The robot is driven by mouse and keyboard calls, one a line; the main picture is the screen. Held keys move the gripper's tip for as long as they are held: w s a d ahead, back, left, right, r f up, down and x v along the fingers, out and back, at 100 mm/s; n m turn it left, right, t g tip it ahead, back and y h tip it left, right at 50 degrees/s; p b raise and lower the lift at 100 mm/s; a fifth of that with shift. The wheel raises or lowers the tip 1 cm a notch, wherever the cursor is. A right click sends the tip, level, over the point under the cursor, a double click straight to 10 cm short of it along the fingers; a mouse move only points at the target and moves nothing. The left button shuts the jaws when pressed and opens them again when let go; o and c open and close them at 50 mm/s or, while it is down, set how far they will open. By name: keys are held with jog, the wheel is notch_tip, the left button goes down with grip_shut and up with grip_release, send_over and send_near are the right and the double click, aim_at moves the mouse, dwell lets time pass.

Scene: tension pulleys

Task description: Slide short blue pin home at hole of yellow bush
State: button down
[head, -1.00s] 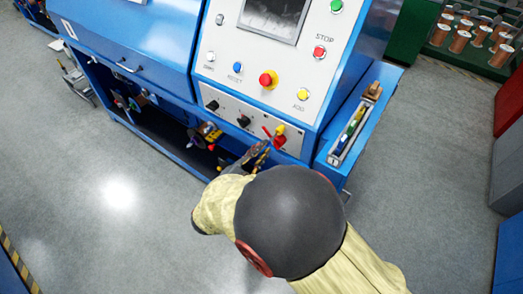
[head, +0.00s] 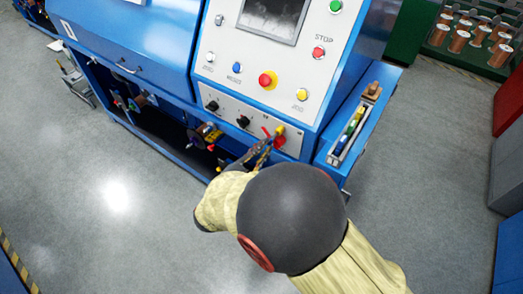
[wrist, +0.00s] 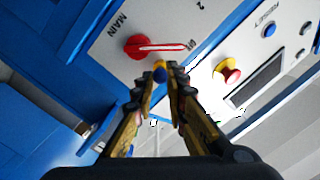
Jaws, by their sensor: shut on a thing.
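My gripper (wrist: 161,80) is shut on a small blue and yellow piece (wrist: 160,72), which shows between the fingertips in the wrist view. It looks like the short blue pin, but most of it is hidden by the fingers. In the head view my gripper (head: 264,151) is in front of the machine's lower control panel, close to the red main switch (head: 279,142). A small yellow part (head: 280,130) shows just above that switch. Which part is the yellow bush, and its hole, I cannot tell. My arm hides the space below the gripper.
The red main switch (wrist: 137,46) is close beside the fingertips in the wrist view. A narrow tray (head: 335,158) with coloured pieces lies on the blue ledge at right. Pulleys (head: 207,133) sit in the open recess at lower left.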

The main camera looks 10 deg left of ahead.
jog(key=shift+x, duration=1)
jog(key=shift+w+d+r, duration=0.15)
jog(key=shift+w, duration=0.1)
jog(key=shift+d, duration=0.1)
dwell(0.3)
jog(key=c, duration=1.7)
grip_release()
jog(key=v, duration=1.2)
